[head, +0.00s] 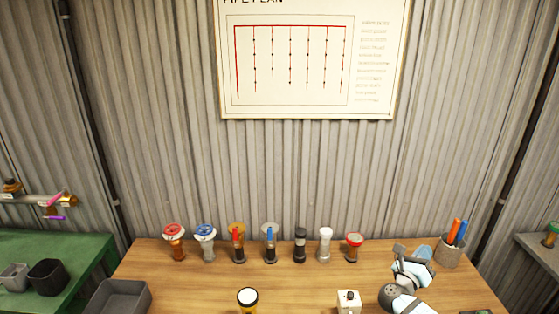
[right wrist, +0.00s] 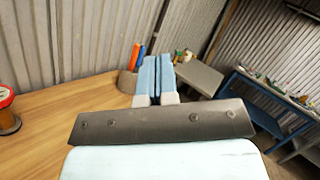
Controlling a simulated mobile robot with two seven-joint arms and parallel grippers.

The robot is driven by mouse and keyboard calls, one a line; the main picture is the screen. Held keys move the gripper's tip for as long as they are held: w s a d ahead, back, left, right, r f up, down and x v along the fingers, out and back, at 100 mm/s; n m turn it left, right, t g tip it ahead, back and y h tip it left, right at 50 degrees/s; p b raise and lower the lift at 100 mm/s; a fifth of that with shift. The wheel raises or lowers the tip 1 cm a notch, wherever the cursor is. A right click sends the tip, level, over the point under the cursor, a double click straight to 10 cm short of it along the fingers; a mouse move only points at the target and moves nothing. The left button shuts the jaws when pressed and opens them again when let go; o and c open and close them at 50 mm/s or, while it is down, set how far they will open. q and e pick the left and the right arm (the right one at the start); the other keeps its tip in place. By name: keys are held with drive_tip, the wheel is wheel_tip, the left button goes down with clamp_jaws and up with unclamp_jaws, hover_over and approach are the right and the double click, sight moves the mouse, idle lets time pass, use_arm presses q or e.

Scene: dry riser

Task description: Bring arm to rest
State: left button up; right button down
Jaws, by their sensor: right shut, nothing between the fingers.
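My right arm comes in at the lower right of the head view. Its gripper (head: 422,252) is over the right end of the wooden table (head: 200,283), in front of the pen cup (head: 449,250). In the right wrist view the two light blue fingers of the right gripper (right wrist: 158,75) lie side by side, shut with nothing between them. Behind them the cup (right wrist: 128,82) with an orange and a blue marker is partly hidden. My left gripper is not in view.
A row of several valves and fittings, including a red-wheeled valve (head: 174,240), stands along the table's back. A grey tray (head: 118,297), a yellow-rimmed cylinder (head: 247,298) and a white box (head: 348,301) are at the front. A green bench (head: 85,250) stands left. The table's middle is clear.

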drive_tip(key=s+d+r+m+g+h, duration=0.4)
drive_tip(key=d+r+m+g, duration=0.25)
drive_tip(key=d+r, duration=0.95)
drive_tip(key=s+d+r+m+g+h, duration=0.3)
drive_tip(key=d+r+m+g, duration=0.35)
drive_tip(key=d+r, duration=0.9)
drive_tip(key=w+f+m+t+y, duration=0.5)
drive_tip(key=w+f+t+y, duration=0.4)
drive_tip(key=t, duration=0.1)
drive_tip(key=w+a+m+t+y, duration=0.55)
drive_tip(key=a+m+y, duration=0.2)
drive_tip(key=m, duration=0.25)
drive_tip(key=s+a+f+y, duration=0.25)
drive_tip(key=a+f, duration=0.35)
drive_tip(key=f, duration=0.3)
drive_tip(key=s+a+f+y, duration=0.2)
drive_tip(key=s+a+f, duration=0.1)
drive_tip(key=a+f, duration=0.45)
drive_tip(key=s+a+f+g+y, duration=0.4)
drive_tip(key=s+a+f, duration=1.7)
drive_tip(key=s, duration=0.2)
drive_tip(key=s+a+f+m+g, duration=0.1)
drive_tip(key=s+a, duration=0.3)
drive_tip(key=s, duration=0.4)
drive_tip(key=s+a+f+m+g+y, duration=0.1)
drive_tip(key=s+a, duration=0.4)
drive_tip(key=s, duration=0.3)
drive_tip(key=shift+s+a+f, duration=0.15)
drive_tip(key=shift+s+f, duration=0.05)
drive_tip(key=shift+f, duration=0.05)
